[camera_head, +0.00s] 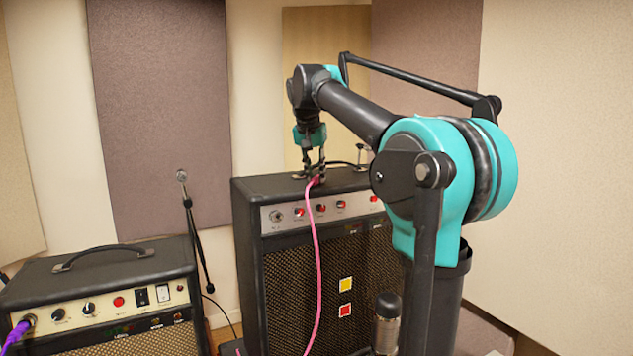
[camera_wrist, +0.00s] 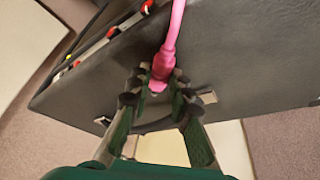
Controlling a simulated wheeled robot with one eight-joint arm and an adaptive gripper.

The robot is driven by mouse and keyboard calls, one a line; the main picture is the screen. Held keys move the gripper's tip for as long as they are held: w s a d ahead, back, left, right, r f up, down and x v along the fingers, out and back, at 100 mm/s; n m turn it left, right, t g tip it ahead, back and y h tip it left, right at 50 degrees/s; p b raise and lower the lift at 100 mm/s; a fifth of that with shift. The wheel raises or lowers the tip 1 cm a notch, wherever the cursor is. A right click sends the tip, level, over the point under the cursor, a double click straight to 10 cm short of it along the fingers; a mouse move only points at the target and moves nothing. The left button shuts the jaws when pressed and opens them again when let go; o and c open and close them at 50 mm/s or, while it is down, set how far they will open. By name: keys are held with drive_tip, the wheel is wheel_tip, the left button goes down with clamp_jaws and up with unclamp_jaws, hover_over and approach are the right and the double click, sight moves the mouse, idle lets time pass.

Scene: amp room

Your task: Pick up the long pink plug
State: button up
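The long pink plug (camera_wrist: 162,68) sits between the fingertips of my gripper (camera_wrist: 160,78) in the wrist view, with both fingers closed against its sides. Its pink cable (camera_wrist: 175,25) runs off the top of that view. In the head view my gripper (camera_head: 314,175) points down at the top of the tall black amp (camera_head: 245,225), near its front edge. The pink cable (camera_head: 317,250) hangs from the fingertips down the amp's front. The plug is mostly hidden by the fingers there, and I cannot tell whether it touches the amp top.
A smaller amp (camera_head: 100,275) with a handle and a purple plug (camera_head: 17,332) stands at the left. A microphone stand (camera_head: 196,240) rises between the amps. Another microphone (camera_head: 387,320) stands at the front.

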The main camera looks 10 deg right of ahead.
clamp_jaws()
drive_tip(key=shift+r, duration=0.1)
